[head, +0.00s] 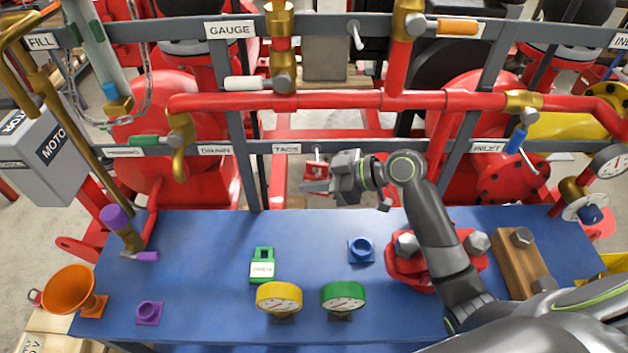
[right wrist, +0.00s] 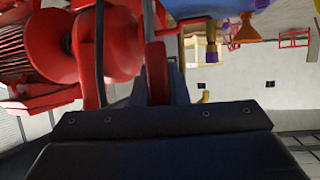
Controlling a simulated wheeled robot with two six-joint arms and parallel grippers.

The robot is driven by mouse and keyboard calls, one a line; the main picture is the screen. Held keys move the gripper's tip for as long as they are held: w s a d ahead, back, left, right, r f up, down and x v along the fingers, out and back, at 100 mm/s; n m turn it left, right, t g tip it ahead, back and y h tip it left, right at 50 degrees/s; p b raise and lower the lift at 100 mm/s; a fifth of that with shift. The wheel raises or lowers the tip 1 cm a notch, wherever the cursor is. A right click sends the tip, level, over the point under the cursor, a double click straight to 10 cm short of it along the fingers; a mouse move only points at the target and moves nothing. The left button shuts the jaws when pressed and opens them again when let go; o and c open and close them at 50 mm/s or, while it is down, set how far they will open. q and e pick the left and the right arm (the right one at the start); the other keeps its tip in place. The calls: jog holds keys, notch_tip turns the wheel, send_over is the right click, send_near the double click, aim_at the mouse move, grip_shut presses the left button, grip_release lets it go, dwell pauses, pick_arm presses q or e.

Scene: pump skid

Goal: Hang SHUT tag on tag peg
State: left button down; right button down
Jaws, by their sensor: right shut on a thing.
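My right gripper (head: 322,185) is shut on a small red tag with a white patch, the SHUT tag (head: 315,169), in front of the rail behind the table. Its lettering is too small to read. The pale tag peg (head: 317,152) sticks out of the rail just right of the TAGS label (head: 286,149). The tag's top is close to the peg; I cannot tell whether its hole is around the peg. In the right wrist view, a red strip between the dark fingers appears to be the tag (right wrist: 156,70), seen edge-on. My left gripper is not in view.
A green tag (head: 262,265) lies on the blue table (head: 210,250) with a yellow gauge (head: 279,297), a green gauge (head: 343,297) and a blue fitting (head: 361,250). Red pipe (head: 340,100) runs above the rail. A red flanged part (head: 408,268) lies beside my right arm.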

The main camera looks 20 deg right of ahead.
jog(key=c, duration=1.3)
grip_release()
jog(key=shift+d, duration=0.1)
jog(key=shift+b+v, duration=1.55)
jog(key=shift+v, duration=7.05)
jog(key=shift+r, duration=0.1)
